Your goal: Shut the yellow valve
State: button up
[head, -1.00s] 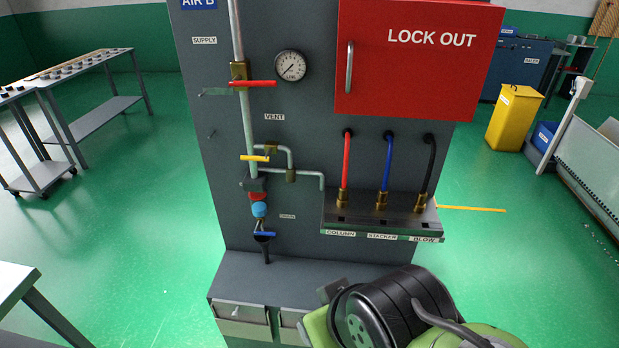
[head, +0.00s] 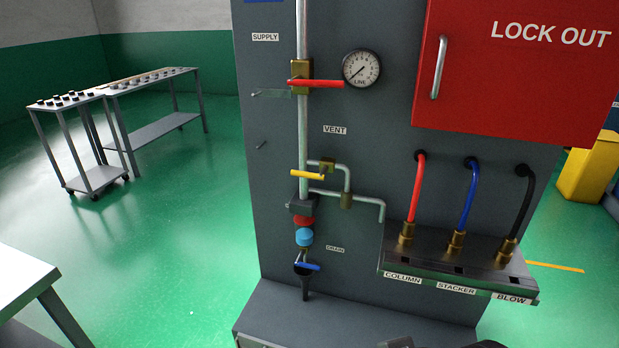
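The yellow valve handle (head: 308,174) is on the small brass vent valve (head: 327,165), below the VENT label, in the head view. The handle lies about level, pointing left across the vertical supply pipe (head: 304,130). The side pipe from this valve bends down to the right. My gripper is not in view. Only a small dark piece, perhaps of my arm, shows at the bottom edge.
A red supply handle (head: 315,83) sits above, beside the gauge (head: 361,69). A blue drain handle (head: 305,266) is below. The red lockout box (head: 515,80) and the hose manifold (head: 455,268) stick out at the right. A table (head: 20,285) stands at lower left.

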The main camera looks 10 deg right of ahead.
aim_at(320, 176)
jog(key=u, duration=0.45)
jog(key=i+l+u, duration=0.1)
jog(key=u, duration=0.35)
jog(key=l+u, duration=0.1)
jog(key=u, duration=0.4)
jog(key=i+l+u, duration=0.1)
jog(key=u, duration=0.35)
jog(key=l+u, duration=0.1)
jog(key=u, duration=0.35)
